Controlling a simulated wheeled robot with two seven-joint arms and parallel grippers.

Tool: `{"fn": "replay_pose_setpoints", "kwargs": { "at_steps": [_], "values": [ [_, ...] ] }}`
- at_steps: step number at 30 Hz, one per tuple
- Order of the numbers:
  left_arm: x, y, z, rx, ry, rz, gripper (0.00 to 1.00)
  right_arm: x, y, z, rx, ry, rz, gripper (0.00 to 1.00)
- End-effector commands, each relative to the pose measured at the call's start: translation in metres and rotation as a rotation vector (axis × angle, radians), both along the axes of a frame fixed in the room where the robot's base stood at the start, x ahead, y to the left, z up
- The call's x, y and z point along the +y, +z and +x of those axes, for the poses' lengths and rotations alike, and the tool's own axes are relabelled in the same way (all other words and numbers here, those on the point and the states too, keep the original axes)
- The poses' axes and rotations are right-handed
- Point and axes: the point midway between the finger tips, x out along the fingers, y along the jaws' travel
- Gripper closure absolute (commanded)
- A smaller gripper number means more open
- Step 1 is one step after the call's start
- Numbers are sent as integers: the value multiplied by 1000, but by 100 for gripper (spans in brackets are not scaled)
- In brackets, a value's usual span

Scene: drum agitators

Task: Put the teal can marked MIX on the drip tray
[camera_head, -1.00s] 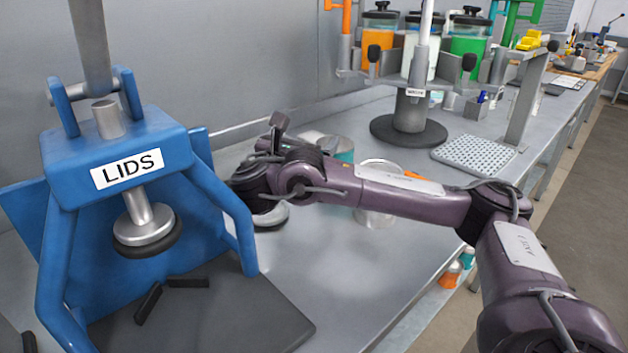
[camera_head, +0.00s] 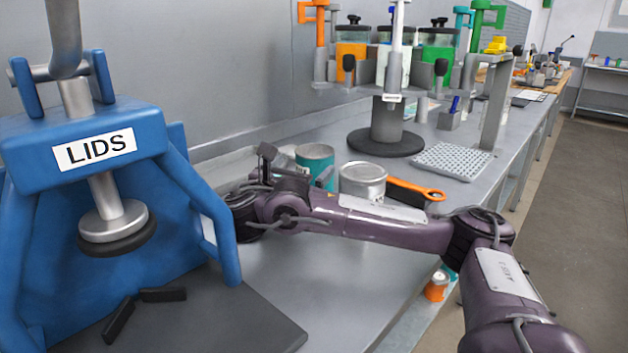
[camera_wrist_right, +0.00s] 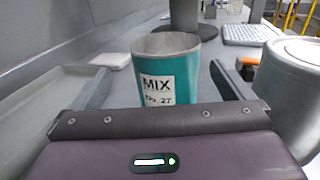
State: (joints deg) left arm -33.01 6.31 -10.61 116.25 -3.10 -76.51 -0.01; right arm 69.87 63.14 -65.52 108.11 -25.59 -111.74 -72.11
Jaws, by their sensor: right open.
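The teal can marked MIX (camera_head: 315,162) stands upright on the bench, partly hidden by my right gripper in the head view. The right wrist view shows its label and grey top on the can (camera_wrist_right: 164,72), straight ahead. My right gripper (camera_head: 296,166) is open, with one finger to each side of the can and gaps between; its palm hides the can's base in the wrist view (camera_wrist_right: 158,78). I cannot tell how deep the can sits between the fingers. The drip tray (camera_head: 452,160), a pale perforated plate, lies farther along the bench, empty. My left gripper is out of view.
A silver tin (camera_head: 362,182) stands close right of the teal can, with an orange-handled tool (camera_head: 417,190) beside it. The blue LIDS press (camera_head: 95,150) stands at left.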

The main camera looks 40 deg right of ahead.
Motion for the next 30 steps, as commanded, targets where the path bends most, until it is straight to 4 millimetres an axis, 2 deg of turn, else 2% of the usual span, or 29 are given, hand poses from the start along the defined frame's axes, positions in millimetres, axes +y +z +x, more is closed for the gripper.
{"fn": "replay_pose_setpoints", "kwargs": {
  "at_steps": [5,11,16,23,30],
  "values": [
    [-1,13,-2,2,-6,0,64,-12,0,3,0,0,-1,0],
    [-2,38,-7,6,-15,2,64,-41,5,8,-3,-2,-1,0],
    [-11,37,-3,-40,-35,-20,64,-57,4,16,-1,1,0,0],
    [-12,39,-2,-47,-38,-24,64,-58,6,17,-1,2,1,0],
    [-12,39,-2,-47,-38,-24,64,-58,6,17,-1,2,1,29]
  ]
}}
